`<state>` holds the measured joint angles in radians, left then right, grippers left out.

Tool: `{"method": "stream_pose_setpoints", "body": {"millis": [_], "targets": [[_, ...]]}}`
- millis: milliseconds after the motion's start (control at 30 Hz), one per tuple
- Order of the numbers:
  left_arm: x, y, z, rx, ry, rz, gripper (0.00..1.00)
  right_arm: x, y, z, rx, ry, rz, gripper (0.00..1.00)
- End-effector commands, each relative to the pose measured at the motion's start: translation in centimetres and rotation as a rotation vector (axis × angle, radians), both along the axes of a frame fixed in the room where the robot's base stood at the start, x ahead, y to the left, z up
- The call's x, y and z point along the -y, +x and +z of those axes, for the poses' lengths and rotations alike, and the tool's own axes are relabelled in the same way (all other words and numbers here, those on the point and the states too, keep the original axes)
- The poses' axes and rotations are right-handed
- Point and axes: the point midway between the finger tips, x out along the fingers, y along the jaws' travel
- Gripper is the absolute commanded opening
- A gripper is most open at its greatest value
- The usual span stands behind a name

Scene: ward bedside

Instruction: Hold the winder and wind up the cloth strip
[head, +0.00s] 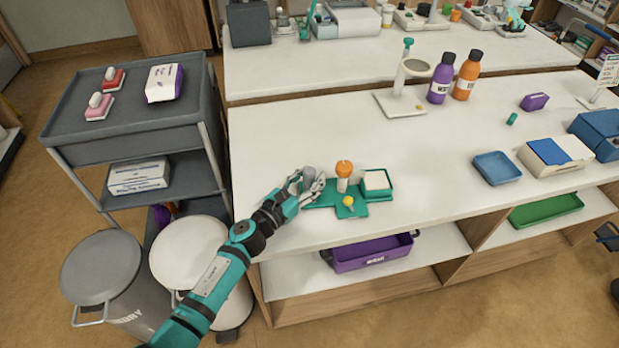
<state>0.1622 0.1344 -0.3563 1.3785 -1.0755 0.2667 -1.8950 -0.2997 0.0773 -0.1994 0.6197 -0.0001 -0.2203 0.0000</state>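A teal device, which looks like the winder (322,198), sits near the front edge of the white counter. A white post with an orange top (344,170) stands on it, and a yellow knob (348,201) is at its front. At its right end, a teal-rimmed square holds something white (376,180), possibly the cloth strip; no loose strip can be made out. My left gripper (312,186) is at the device's left end, around or beside a small grey round part (308,174). The fingers are too small to tell whether they grip it. My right gripper is out of view.
Purple (440,80) and orange (466,77) bottles and a white stand (402,92) are at the back. A blue tray (496,168) and a box (555,157) lie right. A grey cart (130,135) and bins (102,268) stand left. The counter between is mostly clear.

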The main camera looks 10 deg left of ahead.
Motion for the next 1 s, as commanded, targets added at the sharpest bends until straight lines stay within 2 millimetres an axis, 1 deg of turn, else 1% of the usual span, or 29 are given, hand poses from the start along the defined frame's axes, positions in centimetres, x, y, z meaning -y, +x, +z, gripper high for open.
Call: {"method": "stream_pose_setpoints", "body": {"millis": [33,267,1000], "targets": [[-0.02,-0.01,-0.01,0.000,0.000,0.000,0.30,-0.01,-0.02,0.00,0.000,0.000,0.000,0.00],[-0.02,-0.02,-0.02,0.000,0.000,0.000,0.00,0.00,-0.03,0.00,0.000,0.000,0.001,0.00],[-0.06,-0.01,-0.05,-0.001,0.001,0.001,0.00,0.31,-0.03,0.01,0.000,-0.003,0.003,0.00]]}}
